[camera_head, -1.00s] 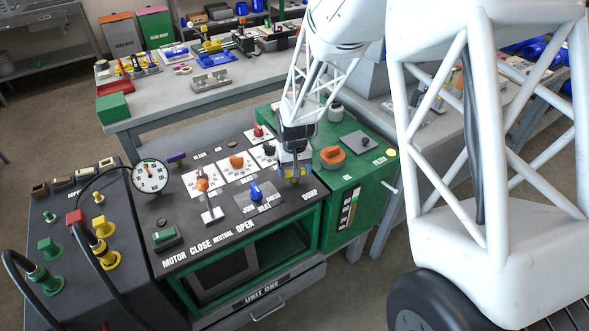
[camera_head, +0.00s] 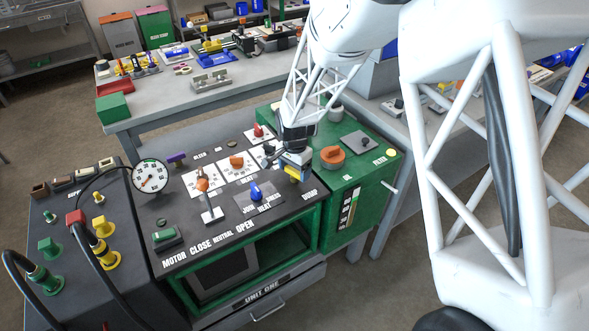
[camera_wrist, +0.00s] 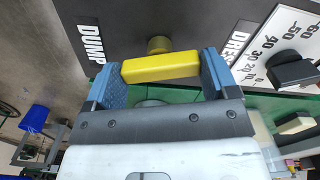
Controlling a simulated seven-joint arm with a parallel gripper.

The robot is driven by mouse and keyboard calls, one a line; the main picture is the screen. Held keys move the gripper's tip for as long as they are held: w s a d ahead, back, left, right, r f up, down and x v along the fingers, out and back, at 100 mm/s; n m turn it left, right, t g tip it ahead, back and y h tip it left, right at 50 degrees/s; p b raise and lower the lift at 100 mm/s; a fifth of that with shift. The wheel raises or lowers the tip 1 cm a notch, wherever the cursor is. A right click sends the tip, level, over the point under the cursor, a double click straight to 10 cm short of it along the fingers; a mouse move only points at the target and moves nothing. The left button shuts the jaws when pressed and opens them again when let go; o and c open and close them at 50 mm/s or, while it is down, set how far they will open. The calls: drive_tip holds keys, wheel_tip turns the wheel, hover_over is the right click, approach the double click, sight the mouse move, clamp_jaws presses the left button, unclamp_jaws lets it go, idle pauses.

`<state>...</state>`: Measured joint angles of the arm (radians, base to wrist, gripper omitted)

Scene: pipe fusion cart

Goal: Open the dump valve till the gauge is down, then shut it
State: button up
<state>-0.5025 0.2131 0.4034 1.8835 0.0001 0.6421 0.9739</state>
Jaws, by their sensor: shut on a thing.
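The dump valve has a yellow bar handle (camera_wrist: 162,67) beside the "DUMP" lettering in the wrist view. My gripper (camera_wrist: 160,76) has its blue pads at the two ends of this handle and is shut on it. In the head view my gripper (camera_head: 296,172) is at the right end of the black panel, by the DUMP label, and hides most of the valve. The round white gauge (camera_head: 151,176) stands at the panel's left; its small needle appears to point to the lower left.
A lever with an orange knob (camera_head: 203,185), a blue selector (camera_head: 255,192) and a green switch (camera_head: 165,238) sit on the panel left of my gripper. An orange knob (camera_head: 332,157) stands close on the right, on the green cabinet (camera_head: 360,190).

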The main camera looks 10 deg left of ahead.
sight(295, 170)
drive_tip(key=shift+m, duration=1.2)
drive_tip(key=o, duration=0.8)
drive_tip(key=shift+r, duration=0.1)
drive_tip(key=shift+r, duration=3.8)
